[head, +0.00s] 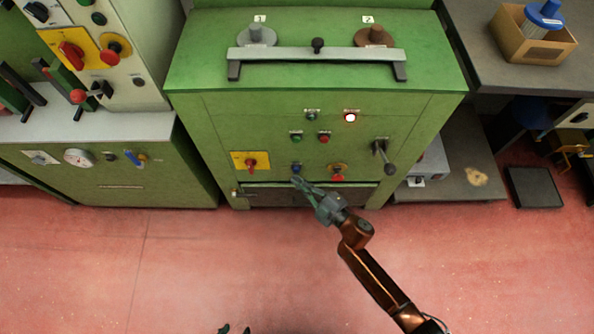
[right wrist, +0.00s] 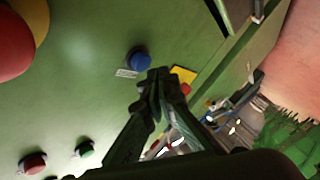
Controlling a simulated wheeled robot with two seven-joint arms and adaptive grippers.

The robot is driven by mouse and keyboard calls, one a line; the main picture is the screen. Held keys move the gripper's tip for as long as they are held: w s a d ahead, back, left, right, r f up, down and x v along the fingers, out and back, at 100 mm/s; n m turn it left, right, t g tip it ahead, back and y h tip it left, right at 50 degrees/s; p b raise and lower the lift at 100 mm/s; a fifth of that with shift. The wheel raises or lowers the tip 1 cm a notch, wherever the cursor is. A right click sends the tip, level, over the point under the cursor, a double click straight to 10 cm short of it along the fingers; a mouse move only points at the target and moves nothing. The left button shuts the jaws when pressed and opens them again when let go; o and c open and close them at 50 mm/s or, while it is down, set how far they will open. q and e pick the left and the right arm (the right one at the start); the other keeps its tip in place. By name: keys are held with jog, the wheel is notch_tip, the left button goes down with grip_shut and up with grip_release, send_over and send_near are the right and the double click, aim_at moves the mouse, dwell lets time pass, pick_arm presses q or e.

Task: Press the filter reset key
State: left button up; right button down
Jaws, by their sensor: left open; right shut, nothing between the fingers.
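A blue push button (head: 296,168) sits low on the front of the green machine (head: 230,150). It also shows in the right wrist view (right wrist: 138,60), with a small label plate beside it. The label is too small to read, so I cannot confirm that it is the filter reset key. My right gripper (head: 297,181) is shut and empty, its tips just below the button in the head view. In the right wrist view the fingertips (right wrist: 155,82) appear close to the button; contact is not clear. My left gripper (head: 235,329) is open at the bottom edge, mostly cut off.
A lever (head: 382,155) stands out at right. The red floor (head: 180,260) in front is clear.

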jog(key=shift+w, duration=0.15)
jog(key=shift+w, duration=0.2)
jog(key=shift+w, duration=0.5)
dwell(0.6)
jog(key=shift+s, duration=0.1)
jog(key=shift+s+p, duration=0.4)
jog(key=shift+s, duration=0.4)
